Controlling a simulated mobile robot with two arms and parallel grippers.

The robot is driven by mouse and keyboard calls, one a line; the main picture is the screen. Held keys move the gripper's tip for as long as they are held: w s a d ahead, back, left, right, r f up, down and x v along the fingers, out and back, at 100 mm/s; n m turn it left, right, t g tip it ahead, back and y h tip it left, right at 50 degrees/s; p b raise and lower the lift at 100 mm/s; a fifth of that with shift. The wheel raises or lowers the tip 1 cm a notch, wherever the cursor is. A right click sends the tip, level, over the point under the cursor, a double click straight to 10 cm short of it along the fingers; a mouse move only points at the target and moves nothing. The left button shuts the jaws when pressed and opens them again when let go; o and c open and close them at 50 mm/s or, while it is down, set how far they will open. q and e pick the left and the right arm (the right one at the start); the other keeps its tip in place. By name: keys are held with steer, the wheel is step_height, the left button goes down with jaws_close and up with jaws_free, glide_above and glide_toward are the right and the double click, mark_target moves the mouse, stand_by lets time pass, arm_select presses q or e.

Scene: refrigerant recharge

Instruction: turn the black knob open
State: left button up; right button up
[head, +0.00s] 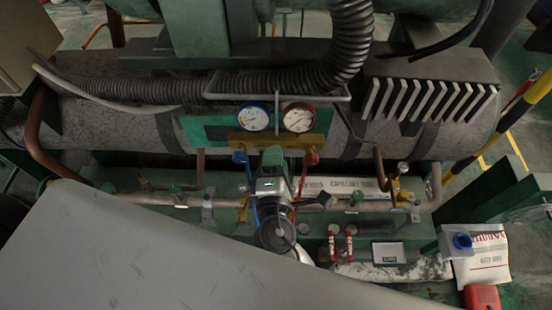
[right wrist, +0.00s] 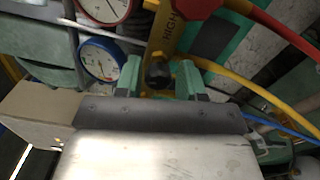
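The black knob (right wrist: 158,72) shows in the right wrist view, on the yellow manifold bar (right wrist: 168,30) marked with lettering. My right gripper (right wrist: 159,78) is open, with one green fingertip to each side of the knob and a small gap at each side. The knob looks just beyond or level with the fingertips; I cannot tell how deep it sits between them. In the head view my right gripper (head: 272,155) is just below the manifold bar (head: 285,145) and hides the knob. My left gripper is not in view.
A blue-rimmed gauge (head: 253,118) and a red-rimmed gauge (head: 299,118) stand above the bar. A red knob (right wrist: 198,6) and red and yellow hoses are close by in the right wrist view. A copper pipe (head: 150,199) crosses below. A ribbed black hose (head: 350,40) hangs above.

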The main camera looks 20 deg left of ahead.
steer(key=shift+o, duration=1.1)
steer(key=b+v, duration=0.3)
steer(key=v, duration=0.7)
steer(key=shift+s+b, duration=0.3)
steer(key=shift+s, duration=0.1)
